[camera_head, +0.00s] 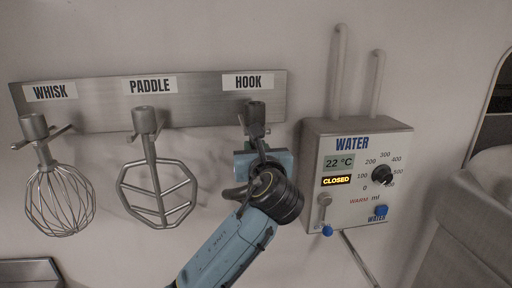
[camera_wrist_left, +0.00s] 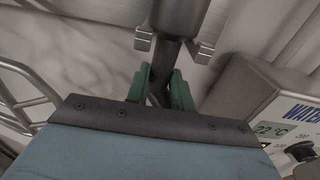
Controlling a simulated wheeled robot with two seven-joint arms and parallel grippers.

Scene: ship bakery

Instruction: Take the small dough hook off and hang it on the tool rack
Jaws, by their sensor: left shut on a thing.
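The small dough hook, a grey metal tool with a thick round hub (camera_head: 256,112), is upright at the place labelled HOOK on the steel tool rack (camera_head: 205,95). Its hub is just above the rack's two prongs, with its shaft between them; the wrist view shows this hub (camera_wrist_left: 180,14) closely. I cannot tell whether it rests on the prongs. My left gripper (camera_head: 260,158) is shut on the shaft below the prongs, its green fingers (camera_wrist_left: 163,90) on either side. My gripper and arm hide much of the curved lower hook. My right gripper is not in view.
A whisk (camera_head: 60,200) and a flat paddle (camera_head: 157,187) hang to the left on the same rack. A water dispenser box (camera_head: 313,165) with knobs and two pipes is close on the right. A grey machine body (camera_head: 465,235) is at the far right.

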